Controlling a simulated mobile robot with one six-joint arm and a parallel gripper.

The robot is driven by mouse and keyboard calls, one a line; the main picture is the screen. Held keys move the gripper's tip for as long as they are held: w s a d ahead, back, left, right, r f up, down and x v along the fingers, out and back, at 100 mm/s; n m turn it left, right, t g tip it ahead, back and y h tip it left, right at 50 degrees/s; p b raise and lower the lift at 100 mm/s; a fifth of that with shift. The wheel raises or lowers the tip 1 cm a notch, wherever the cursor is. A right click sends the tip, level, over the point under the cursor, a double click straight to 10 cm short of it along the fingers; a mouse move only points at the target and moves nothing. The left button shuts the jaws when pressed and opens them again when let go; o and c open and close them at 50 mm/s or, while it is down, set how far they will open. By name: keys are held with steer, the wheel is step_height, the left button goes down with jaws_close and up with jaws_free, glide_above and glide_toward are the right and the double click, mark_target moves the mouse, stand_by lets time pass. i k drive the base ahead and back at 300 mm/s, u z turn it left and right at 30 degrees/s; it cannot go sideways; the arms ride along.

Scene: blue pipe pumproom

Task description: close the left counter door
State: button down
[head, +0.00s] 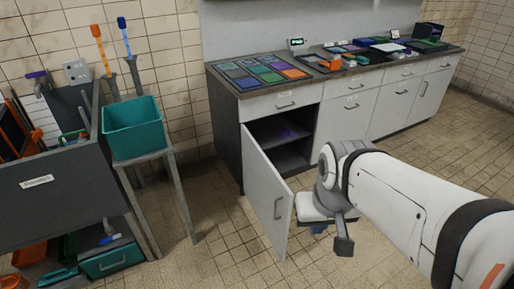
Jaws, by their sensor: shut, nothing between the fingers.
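The left counter door (265,190) is a pale grey panel under the left end of the counter. It stands swung wide open toward me, hinged at the left side of its compartment, with a bar handle (278,208) near its free edge. The compartment (285,140) is dark inside, with a shelf and a small purple item. My gripper (344,246) shows as a dark grey end below my arm's wrist, to the right of the door's free edge. It is shut and holds nothing. I see a gap between it and the door; depth is hard to judge.
The counter (232,85) carries coloured trays and small devices; its other doors and drawers (345,115) look shut. A teal bin (133,128) on a metal stand (180,190) and a dark grey rack (60,190) stand at left. Tiled floor (215,235) lies clear between stand and door.

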mark_target(270, 198)
steer(key=u, duration=0.6)
steer(key=i, duration=1)
steer(key=u, duration=0.05)
